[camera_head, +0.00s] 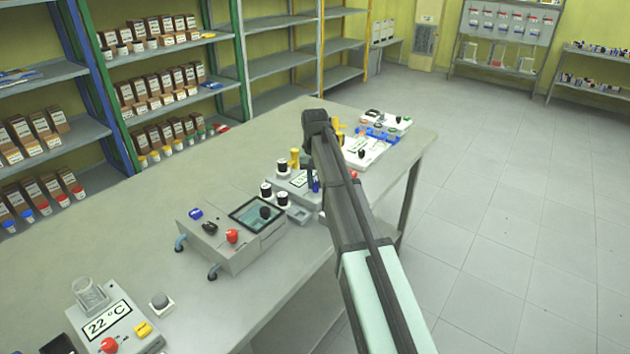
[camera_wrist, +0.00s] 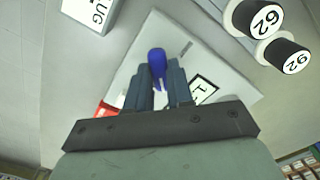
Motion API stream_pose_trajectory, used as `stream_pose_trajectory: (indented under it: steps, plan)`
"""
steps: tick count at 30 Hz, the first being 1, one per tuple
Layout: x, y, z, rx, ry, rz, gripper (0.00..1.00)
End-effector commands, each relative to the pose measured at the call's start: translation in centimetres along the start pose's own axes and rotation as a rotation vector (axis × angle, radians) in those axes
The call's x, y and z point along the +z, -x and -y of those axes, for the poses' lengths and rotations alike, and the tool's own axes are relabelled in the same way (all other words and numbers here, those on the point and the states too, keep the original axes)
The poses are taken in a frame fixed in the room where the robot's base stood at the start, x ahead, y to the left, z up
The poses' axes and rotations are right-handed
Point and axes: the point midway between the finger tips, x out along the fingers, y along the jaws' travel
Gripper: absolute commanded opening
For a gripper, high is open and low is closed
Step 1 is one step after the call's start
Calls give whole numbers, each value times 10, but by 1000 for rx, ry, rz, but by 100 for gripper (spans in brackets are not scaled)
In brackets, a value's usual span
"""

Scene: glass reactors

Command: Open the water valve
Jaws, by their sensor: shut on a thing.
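A blue knob (camera_wrist: 157,58) stands on a white instrument box (camera_wrist: 225,68) with a small display. My gripper (camera_wrist: 157,85) is shut on the blue knob, with one dark finger on each side of it. In the head view my arm reaches across the bench and my gripper (camera_head: 312,182) points down at the same box, whose display (camera_head: 299,180) shows partly. A bit of blue (camera_head: 316,185) shows at the fingertips. The lower part of the knob is hidden between the fingers.
Black-and-white weights (camera_head: 266,192) stand left of the box. A water bath unit (camera_head: 218,245) with blue and red knobs is nearer. A 22 °C device (camera_head: 115,320) sits at the front left. More instruments (camera_head: 370,150) lie beyond my arm.

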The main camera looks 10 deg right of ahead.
Motion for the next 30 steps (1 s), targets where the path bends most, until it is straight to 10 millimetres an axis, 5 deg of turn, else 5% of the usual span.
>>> stream_pose_trajectory:
  steps: [10,11,18,30]
  plan:
    - [0,0,0,0,-5,0,0]
    - [0,0,0,0,-4,0,24]
    - [0,0,0,0,-3,0,47]
    - [-1,10,0,0,-2,-2,47]
